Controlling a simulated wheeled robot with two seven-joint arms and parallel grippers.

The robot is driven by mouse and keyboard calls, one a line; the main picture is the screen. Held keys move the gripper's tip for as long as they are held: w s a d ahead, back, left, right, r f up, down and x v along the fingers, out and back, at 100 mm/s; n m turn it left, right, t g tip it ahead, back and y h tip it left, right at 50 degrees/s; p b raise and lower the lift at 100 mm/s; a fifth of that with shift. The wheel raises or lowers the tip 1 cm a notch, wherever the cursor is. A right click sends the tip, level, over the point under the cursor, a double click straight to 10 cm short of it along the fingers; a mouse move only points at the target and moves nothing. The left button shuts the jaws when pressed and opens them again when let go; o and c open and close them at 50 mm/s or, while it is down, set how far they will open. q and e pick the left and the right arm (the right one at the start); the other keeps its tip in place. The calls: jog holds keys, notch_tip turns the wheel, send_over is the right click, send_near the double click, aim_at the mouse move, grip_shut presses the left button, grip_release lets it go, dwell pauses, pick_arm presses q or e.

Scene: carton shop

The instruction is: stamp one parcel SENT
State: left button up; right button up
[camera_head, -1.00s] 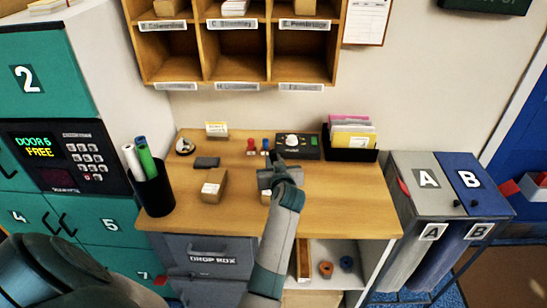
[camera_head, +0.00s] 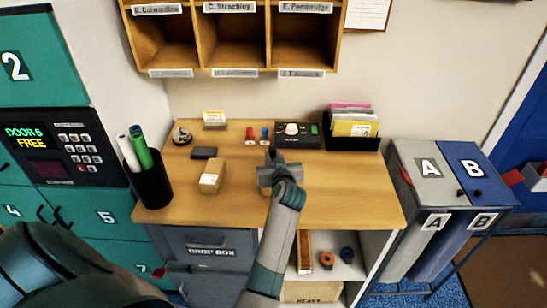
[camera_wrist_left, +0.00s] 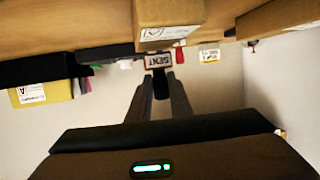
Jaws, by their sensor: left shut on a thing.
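My left gripper (camera_head: 269,160) is over the middle of the wooden desk (camera_head: 340,200), its arm covering what lies under it. In the left wrist view, its fingers (camera_wrist_left: 160,85) are shut on a dark stamp (camera_wrist_left: 160,76) with a SENT plate (camera_wrist_left: 159,60). A brown carton parcel (camera_wrist_left: 168,12) with a white label shows close by at the top of that view. Another small parcel (camera_head: 212,177) lies on the desk left of the gripper and is apart from it. My right gripper is not in view.
Behind the gripper are red (camera_head: 250,133) and blue (camera_head: 265,133) upright pieces and a black device (camera_head: 298,136). A pen cup (camera_head: 150,182) stands left and a folder tray (camera_head: 352,142) right. A dark pad (camera_head: 204,153) lies near the parcel. The desk's right front is clear.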

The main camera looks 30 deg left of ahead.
pick_arm(q)
jog(key=shift+f+b, duration=0.5)
jog(key=shift+f, duration=0.1)
dwell(1.2)
jog(key=shift+r, duration=0.1)
